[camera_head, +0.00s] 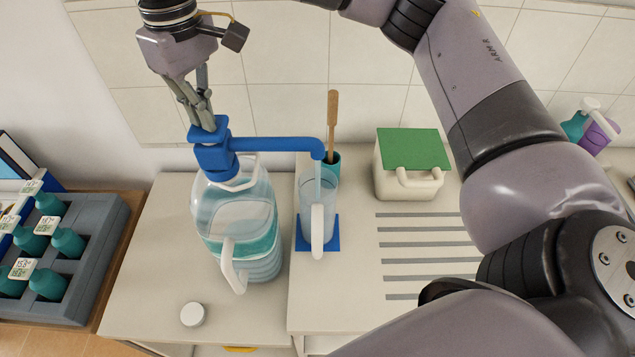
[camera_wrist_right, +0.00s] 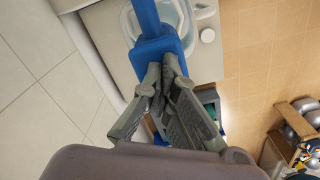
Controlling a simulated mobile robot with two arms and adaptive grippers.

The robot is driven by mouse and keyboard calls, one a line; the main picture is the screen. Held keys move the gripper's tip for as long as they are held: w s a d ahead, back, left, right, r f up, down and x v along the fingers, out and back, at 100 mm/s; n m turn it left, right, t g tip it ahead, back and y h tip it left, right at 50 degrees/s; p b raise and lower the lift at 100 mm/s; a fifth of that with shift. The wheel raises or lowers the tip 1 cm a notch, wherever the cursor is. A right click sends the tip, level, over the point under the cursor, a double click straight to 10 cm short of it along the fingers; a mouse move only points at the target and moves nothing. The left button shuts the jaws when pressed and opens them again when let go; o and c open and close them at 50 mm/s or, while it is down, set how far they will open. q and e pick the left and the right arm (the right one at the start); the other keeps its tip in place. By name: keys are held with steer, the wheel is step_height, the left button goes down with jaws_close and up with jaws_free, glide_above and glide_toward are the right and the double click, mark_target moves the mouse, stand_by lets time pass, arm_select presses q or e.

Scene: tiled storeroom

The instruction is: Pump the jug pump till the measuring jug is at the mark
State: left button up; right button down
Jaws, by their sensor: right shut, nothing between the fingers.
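A large clear jug (camera_head: 240,215) with a white handle stands on the counter, with bluish liquid inside. A blue pump (camera_head: 214,150) sits on its neck, and its spout (camera_head: 280,144) reaches right over the measuring jug (camera_head: 320,200). The clear measuring jug has a white handle and stands on a blue square mat (camera_head: 303,240). A thin stream seems to fall from the spout; the level and mark cannot be read. My right gripper (camera_head: 204,122) is shut and empty, fingertips down at the pump's top. In the wrist view the fingertips (camera_wrist_right: 160,75) meet the blue pump head (camera_wrist_right: 155,47). My left gripper is out of view.
A white cap (camera_head: 193,314) lies on the counter in front of the jug. A teal cup (camera_head: 329,166) with a wooden-handled tool stands behind the measuring jug. A green-lidded box (camera_head: 410,185) stands right of it. A grey rack (camera_head: 95,270) of teal bottles is at left.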

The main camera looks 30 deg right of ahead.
steer(key=shift+f, duration=0.4)
steer(key=shift+r, duration=0.25)
steer(key=shift+r+p, duration=0.9)
steer(key=shift+r, duration=0.35)
steer(key=shift+f, duration=0.15)
